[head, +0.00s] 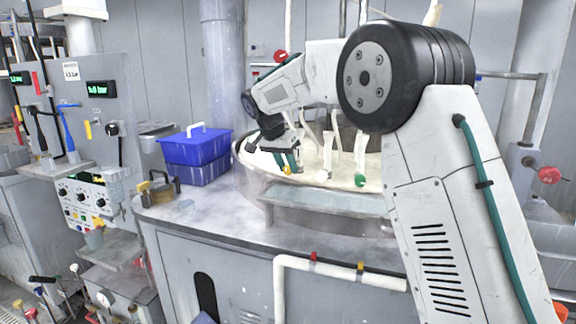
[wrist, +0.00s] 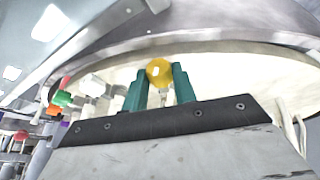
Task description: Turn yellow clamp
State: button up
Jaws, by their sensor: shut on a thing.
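The yellow clamp (wrist: 159,72) shows a round yellow knob in the wrist view, held between the two teal fingers of my gripper (wrist: 161,78). The fingers are shut on the knob, one on each side. In the head view my gripper (head: 291,163) reaches down over the left part of the round cream platen (head: 310,180). The yellow clamp is hidden behind my gripper there. The clamp's lower part is hidden by the fingers and the gripper body in the wrist view.
A blue box (head: 196,150) stands left of the basin. A control panel (head: 96,120) is further left. The grey bench top (head: 215,213) in front is mostly clear.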

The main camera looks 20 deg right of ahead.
jog(key=shift+f, duration=0.1)
dwell(0.5)
jog(key=o, duration=0.7)
jog(key=v, duration=0.8)
jog(key=shift+w+a+f, duration=0.1)
